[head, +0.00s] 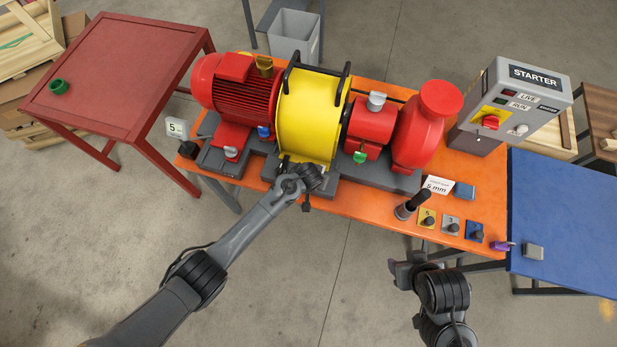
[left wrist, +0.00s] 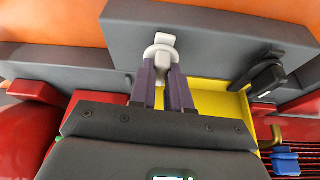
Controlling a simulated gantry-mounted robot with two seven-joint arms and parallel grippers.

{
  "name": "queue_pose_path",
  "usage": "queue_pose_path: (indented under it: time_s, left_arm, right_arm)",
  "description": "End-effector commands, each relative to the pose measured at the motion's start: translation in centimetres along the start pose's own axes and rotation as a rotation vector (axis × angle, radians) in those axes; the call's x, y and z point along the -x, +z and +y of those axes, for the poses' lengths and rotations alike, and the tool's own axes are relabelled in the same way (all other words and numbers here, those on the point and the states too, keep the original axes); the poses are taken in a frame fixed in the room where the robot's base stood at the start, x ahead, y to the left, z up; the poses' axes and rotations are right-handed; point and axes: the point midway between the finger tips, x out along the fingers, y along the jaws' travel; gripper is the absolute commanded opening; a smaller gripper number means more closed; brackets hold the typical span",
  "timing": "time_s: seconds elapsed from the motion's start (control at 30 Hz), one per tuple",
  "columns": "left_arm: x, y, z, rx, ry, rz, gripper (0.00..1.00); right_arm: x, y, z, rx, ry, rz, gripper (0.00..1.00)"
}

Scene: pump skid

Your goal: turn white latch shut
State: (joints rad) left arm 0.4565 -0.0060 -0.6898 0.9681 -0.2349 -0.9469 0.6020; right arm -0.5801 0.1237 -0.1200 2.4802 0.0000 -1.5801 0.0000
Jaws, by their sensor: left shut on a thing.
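The white latch (left wrist: 162,52) is on the grey base at the foot of the yellow guard (head: 308,120). In the left wrist view it sits between the fingertips of my left gripper (left wrist: 165,75), which is shut on it. In the head view my left gripper (head: 314,176) is at the guard's front lower edge and hides the latch. A second, black latch (left wrist: 267,76) shows to the right in the left wrist view. My right gripper (head: 402,272) hangs in front of the table, clear of everything; its finger opening is unclear.
A red motor (head: 240,90) and red pump (head: 418,130) flank the guard on the orange table (head: 370,205). The starter box (head: 515,100), a black-handled tool (head: 412,203) and several coloured blocks stand to the right. A blue table (head: 570,220) adjoins. Front floor is clear.

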Motion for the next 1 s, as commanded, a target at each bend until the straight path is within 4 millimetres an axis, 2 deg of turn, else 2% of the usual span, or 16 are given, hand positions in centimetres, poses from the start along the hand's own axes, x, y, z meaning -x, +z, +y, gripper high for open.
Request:
queue_pose_path:
  time_s: [0.3, 0.77, 0.8, 0.97, 1.0]
  left_arm:
    - [-0.14, -0.06, 0.44, 0.088, -0.037, 0.0, 0.0]
    - [-0.19, -0.04, 0.44, 0.101, -0.042, 0.0, 0.0]
    - [-0.2, -0.03, 0.43, 0.101, -0.042, 0.0, 0.18]
    - [-0.19, -0.03, 0.41, 0.1, -0.042, -0.001, 0.43]
    - [-0.19, -0.02, 0.4, 0.1, -0.043, -0.001, 0.43]
  right_arm:
    - [0.08, -0.05, -0.14, -0.006, -0.005, 0.0, 0.51]
    - [0.07, -0.05, -0.16, -0.006, -0.005, 0.0, 0.51]
    - [0.07, -0.05, -0.15, -0.006, -0.005, 0.0, 0.51]
    - [0.07, -0.03, -0.08, -0.003, -0.003, 0.0, 0.51]
    - [0.07, -0.02, -0.04, -0.002, -0.001, 0.0, 0.51]
